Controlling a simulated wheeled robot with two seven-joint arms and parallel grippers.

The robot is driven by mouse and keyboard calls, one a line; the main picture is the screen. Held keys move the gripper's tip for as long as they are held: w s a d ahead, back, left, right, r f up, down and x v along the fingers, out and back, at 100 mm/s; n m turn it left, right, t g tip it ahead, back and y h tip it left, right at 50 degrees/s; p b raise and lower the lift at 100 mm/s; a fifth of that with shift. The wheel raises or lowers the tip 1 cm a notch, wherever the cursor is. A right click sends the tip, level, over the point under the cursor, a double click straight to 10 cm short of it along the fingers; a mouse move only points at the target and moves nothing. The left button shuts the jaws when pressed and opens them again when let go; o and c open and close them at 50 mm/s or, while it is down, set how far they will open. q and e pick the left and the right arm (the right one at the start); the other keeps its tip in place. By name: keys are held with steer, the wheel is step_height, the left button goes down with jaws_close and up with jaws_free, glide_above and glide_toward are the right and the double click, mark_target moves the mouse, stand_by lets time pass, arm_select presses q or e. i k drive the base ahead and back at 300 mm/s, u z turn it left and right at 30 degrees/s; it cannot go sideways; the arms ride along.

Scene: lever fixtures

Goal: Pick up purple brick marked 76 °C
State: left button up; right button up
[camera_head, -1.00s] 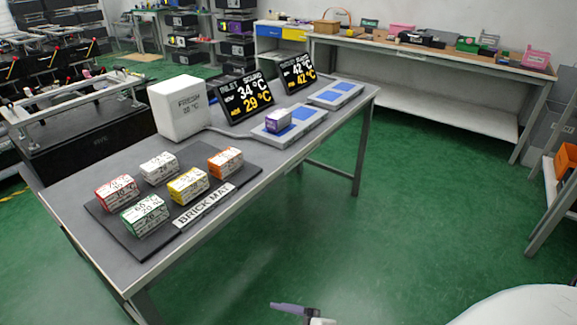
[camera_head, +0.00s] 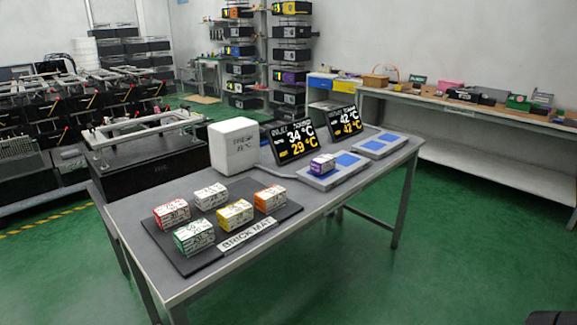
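A small white brick with purple sides (camera_head: 322,164) sits on the nearer grey plate with blue pads (camera_head: 318,182), in front of the displays. Its marking is too small to read. Several other bricks stand on the dark brick mat (camera_head: 187,262): red (camera_head: 172,213), white (camera_head: 211,196), green (camera_head: 194,236), yellow (camera_head: 235,214) and orange (camera_head: 270,198). Neither of my grippers can be made out. A dark shape at the bottom right corner is cut off by the frame edge.
Two black displays (camera_head: 293,141) (camera_head: 345,122) stand behind the plates, reading 34/29 °C and 42/42 °C. A white block (camera_head: 233,145) stands left of them. A second blue-padded plate (camera_head: 380,146) lies to the right. Green floor is free before the table.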

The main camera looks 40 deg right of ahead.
mark_target(322, 165)
steer(key=u, duration=0.25)
steer(key=i, duration=0.65)
steer(key=z, duration=1.65)
